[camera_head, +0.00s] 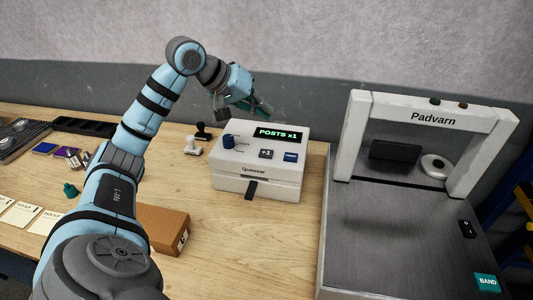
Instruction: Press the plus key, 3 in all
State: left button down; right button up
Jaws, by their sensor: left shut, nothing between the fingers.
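A white box-shaped machine (258,183) stands on the wooden table. Its dark display (279,133) reads "POSTS x1" in green. On its sloped top are a blue knob (228,141), a dark "+1" key (266,154) and a dark blue key (290,157) with small lettering. My left gripper (266,110) is shut and empty. In the picture it is just above the back of the machine, above the display and apart from the "+1" key. My right gripper is not in view.
A large machine marked "Padvarn" (432,116) stands at the right. A cardboard box (163,228) sits beside my left arm. Stamps (193,146) stand left of the white machine. Cards (20,214) and ink pads lie at the left.

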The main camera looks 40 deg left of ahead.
pick_arm(q)
jog(key=b, duration=0.8)
send_over(264, 151)
notch_tip(264, 151, down, 8)
jog(key=shift+r, duration=0.1)
jog(key=shift+f, duration=0.45)
dwell(0.4)
jog(key=shift+f+b, duration=0.35)
jog(key=shift+f, duration=0.05)
jog(key=shift+f+b, duration=0.3)
jog(key=shift+f, duration=0.1)
dwell(0.4)
dwell(0.4)
jog(key=shift+r+p, duration=0.85)
jog(key=shift+p, duration=0.1)
